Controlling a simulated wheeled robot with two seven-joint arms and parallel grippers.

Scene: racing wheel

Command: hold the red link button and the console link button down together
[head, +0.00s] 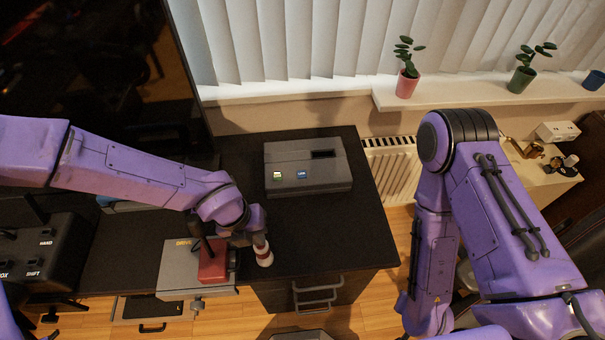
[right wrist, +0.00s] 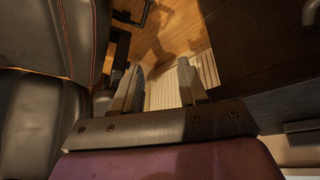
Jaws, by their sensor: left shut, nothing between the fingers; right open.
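The grey console (head: 325,180) stands on the dark desk and has a blue button (head: 302,175), apparently the console link button, on its front left. A red block (head: 213,265) sits on a grey plate marked DRIVE near the desk's front edge. I cannot tell whether the red link button is on it. My left gripper (head: 246,236) is shut and empty, pointing down just right of the red block; its contact with anything is unclear. My right gripper (right wrist: 162,82) is open and empty in the right wrist view, away from the console, over the floor.
A yellow-green button (head: 277,177) is beside the blue one. A black box with labels (head: 40,255) is at left. A radiator (head: 392,165) stands right of the desk. Desk right of the console's front is clear.

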